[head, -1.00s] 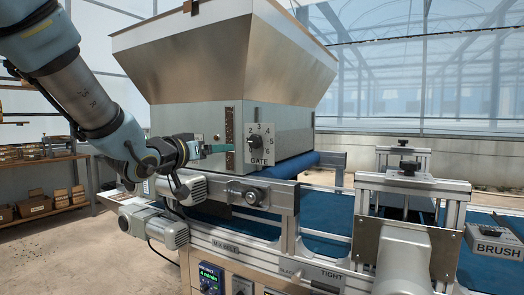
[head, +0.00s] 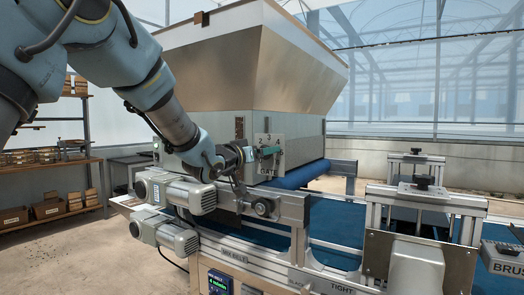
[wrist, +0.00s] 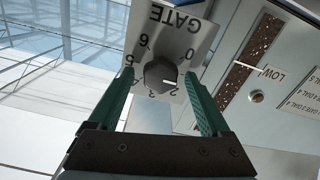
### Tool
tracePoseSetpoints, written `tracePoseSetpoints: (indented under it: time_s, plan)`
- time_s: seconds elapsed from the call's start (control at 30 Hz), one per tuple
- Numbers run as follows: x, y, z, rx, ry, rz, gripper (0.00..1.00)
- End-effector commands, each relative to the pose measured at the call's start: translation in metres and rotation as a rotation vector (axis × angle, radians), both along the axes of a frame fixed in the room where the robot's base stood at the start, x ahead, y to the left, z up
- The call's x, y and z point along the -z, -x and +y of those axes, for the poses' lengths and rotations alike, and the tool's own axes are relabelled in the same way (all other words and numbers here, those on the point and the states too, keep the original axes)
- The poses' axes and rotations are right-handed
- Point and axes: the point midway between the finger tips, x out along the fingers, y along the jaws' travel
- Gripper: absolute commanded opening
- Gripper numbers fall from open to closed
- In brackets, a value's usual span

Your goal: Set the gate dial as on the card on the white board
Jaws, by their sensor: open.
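The gate dial is a dark faceted knob (wrist: 158,75) on a pale plate (wrist: 178,28) marked GATE with numbers, seen upside down in the wrist view. A white pointer line on the knob points right, between the 0 and the 2; the 1 is not readable. In the head view the plate (head: 277,166) sits on the hopper's front, partly covered by my gripper. My gripper (wrist: 158,80) is open, its green fingers on either side of the knob. Contact cannot be told. It also shows in the head view (head: 266,153).
The metal hopper (head: 250,65) stands above the blue belt (head: 335,235). Grey motors (head: 178,192) and a rail lie under my arm. A slotted strip marked LOW (wrist: 250,52) is beside the dial plate. Shelves with boxes (head: 50,208) stand at the far left.

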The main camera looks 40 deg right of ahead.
Motion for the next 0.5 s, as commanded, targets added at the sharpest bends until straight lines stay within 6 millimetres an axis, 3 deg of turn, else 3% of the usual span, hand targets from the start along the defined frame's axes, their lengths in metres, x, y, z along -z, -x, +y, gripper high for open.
tracePoseSetpoints:
  time_s: [0.23,0.5]
  plan:
    - [0.0001,-0.0005,-0.0006,-0.001,0.000,0.000,0.81]
    - [0.0001,-0.0004,-0.0005,-0.001,0.000,0.000,0.52]
